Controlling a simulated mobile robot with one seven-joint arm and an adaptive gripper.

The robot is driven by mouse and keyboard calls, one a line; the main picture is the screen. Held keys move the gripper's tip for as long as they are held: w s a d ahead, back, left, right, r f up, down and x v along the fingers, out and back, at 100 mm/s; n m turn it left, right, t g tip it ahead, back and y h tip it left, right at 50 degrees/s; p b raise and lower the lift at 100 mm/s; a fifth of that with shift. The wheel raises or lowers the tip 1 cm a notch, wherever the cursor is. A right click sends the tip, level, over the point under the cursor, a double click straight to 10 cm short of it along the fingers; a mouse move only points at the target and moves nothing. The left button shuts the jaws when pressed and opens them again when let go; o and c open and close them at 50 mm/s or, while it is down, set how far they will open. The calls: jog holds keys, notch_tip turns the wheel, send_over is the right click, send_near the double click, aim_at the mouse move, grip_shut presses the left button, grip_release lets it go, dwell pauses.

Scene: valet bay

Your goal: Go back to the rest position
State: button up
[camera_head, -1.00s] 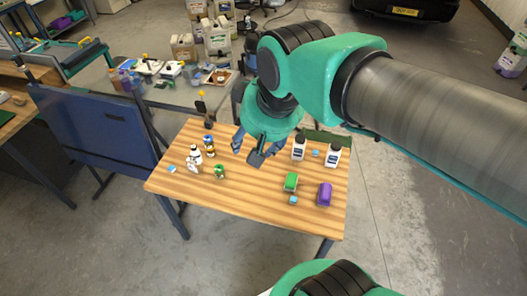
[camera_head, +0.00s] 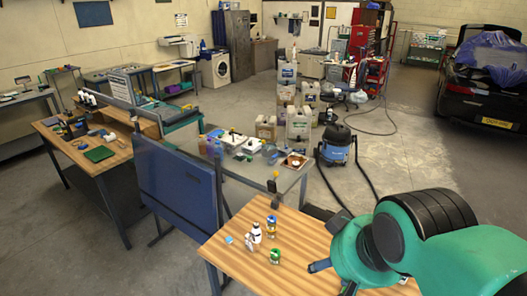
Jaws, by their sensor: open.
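My gripper (camera_head: 335,278) is low in the view, over the wooden table (camera_head: 225,262). One dark finger shows clearly at its left; the rest is cut off by the frame edge or hidden behind my green wrist. It looks open, and I see nothing held in it. On the table to its left are a white bottle (camera_head: 256,234), a blue-and-yellow item (camera_head: 271,226), a small green item (camera_head: 275,256) and a light blue piece (camera_head: 229,240), all apart from the finger.
A blue panel (camera_head: 178,193) stands left of the table. Behind is a grey table (camera_head: 285,183) with bottles and trays. Beyond it are canisters (camera_head: 299,125) and a blue vacuum (camera_head: 336,144) with a hose on the floor. A black car (camera_head: 485,90) stands right; open floor (camera_head: 420,145) lies before it.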

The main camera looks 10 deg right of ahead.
notch_tip(320, 180, down, 7)
jog(key=b, duration=0.6)
jog(key=shift+r, duration=0.2)
dwell(0.9)
jog(key=o, duration=0.5)
